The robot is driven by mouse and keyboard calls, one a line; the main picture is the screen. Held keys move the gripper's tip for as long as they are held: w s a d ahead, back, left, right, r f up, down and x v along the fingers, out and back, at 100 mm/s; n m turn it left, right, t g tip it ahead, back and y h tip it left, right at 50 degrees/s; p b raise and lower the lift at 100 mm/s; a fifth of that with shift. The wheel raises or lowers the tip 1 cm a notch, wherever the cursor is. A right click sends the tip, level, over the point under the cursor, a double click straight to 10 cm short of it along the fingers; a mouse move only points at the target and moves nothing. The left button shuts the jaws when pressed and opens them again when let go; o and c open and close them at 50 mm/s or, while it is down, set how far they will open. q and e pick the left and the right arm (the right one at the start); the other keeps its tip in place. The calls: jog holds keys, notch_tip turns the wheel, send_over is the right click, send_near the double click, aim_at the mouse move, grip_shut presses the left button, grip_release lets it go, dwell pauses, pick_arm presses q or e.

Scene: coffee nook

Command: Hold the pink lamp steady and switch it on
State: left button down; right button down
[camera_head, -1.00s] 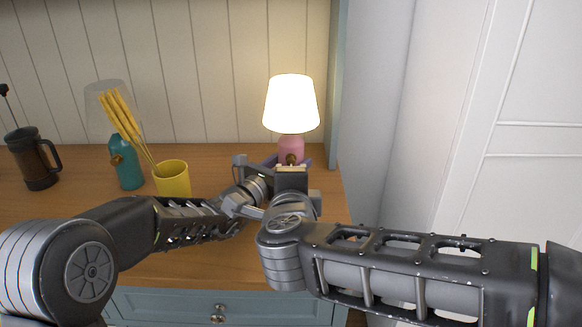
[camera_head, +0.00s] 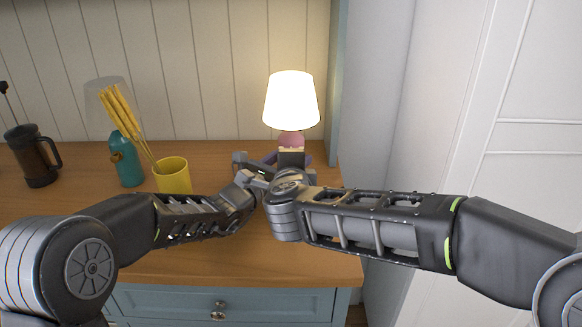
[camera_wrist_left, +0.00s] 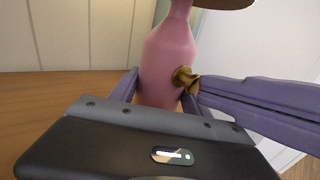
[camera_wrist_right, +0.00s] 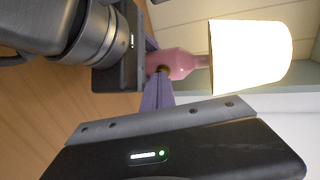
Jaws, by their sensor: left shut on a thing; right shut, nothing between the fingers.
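The pink lamp (camera_head: 291,139) stands upright at the right back of the wooden counter, its shade (camera_head: 291,100) glowing bright. In the left wrist view the lamp's pink body (camera_wrist_left: 168,55) is between the purple fingers of my left gripper (camera_wrist_left: 160,88), shut on it. A brass knob (camera_wrist_left: 184,78) sticks out from the body. In the right wrist view my right gripper (camera_wrist_right: 158,88) is shut and empty, its fingertips close to the knob (camera_wrist_right: 163,70); I cannot tell whether they touch it. My right gripper hides the lower lamp in the head view.
A teal lamp (camera_head: 127,160) with a clear shade, a yellow cup (camera_head: 172,177) holding yellow sticks, and a dark mug-like press (camera_head: 33,157) stand on the left of the counter (camera_head: 60,205). A blue upright panel (camera_head: 338,80) is close to the pink lamp's right.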

pick_arm(q)
jog(key=shift+d, duration=0.1)
pick_arm(e)
jog(key=shift+w+d, duration=0.1)
jog(key=shift+w, duration=0.85)
jog(key=v, duration=1)
jog(key=shift+a, duration=0.2)
